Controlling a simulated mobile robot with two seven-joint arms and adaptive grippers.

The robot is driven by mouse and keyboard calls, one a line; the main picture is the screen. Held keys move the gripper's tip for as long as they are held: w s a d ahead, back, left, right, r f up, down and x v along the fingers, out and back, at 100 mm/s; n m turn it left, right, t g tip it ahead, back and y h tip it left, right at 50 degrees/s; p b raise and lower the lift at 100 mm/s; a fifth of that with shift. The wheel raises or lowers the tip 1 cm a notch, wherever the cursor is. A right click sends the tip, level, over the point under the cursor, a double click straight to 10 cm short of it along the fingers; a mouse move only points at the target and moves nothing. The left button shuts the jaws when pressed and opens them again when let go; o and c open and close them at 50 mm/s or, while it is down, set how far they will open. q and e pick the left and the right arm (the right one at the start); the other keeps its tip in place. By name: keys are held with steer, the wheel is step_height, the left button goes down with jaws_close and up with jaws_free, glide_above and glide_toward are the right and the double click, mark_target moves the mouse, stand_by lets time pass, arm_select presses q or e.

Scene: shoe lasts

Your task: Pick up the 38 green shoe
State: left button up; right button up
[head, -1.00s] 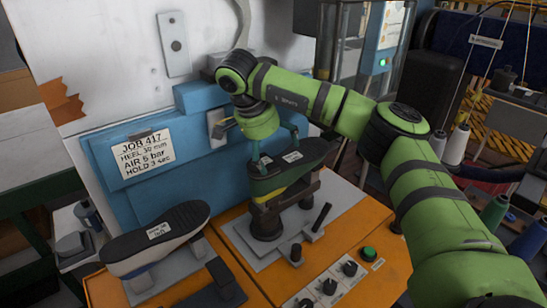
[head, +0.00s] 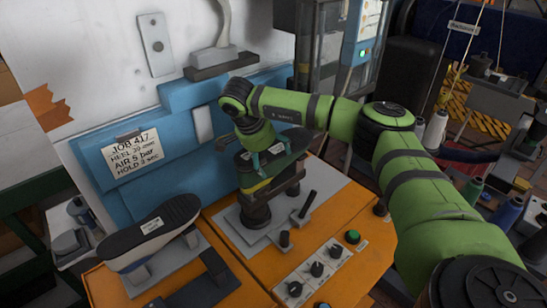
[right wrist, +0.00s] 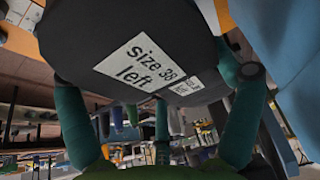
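The green shoe (head: 259,184) sits sole up on a dark post on the orange machine top. Its dark sole (right wrist: 75,30) fills the top of the right wrist view, with a white label reading "Size 38 left". My right gripper (head: 268,158) is over the shoe, its teal fingers on both sides of it. In the right wrist view the fingers (right wrist: 160,115) straddle the sole close to its edges. Their far ends are partly hidden by the shoe, so I cannot tell whether they press on it. My left gripper is out of view.
Another dark-soled shoe (head: 150,232) rests sole up on a stand at the left. A blue panel with a job sign (head: 133,152) stands close behind. A lever (head: 305,206), knobs and a green button (head: 352,236) are in front and to the right.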

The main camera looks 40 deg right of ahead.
steer(key=c, duration=0.6)
steer(key=shift+c, duration=1.1)
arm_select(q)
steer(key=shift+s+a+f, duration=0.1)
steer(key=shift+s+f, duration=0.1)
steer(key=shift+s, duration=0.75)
arm_select(e)
steer(key=shift+r, duration=0.15)
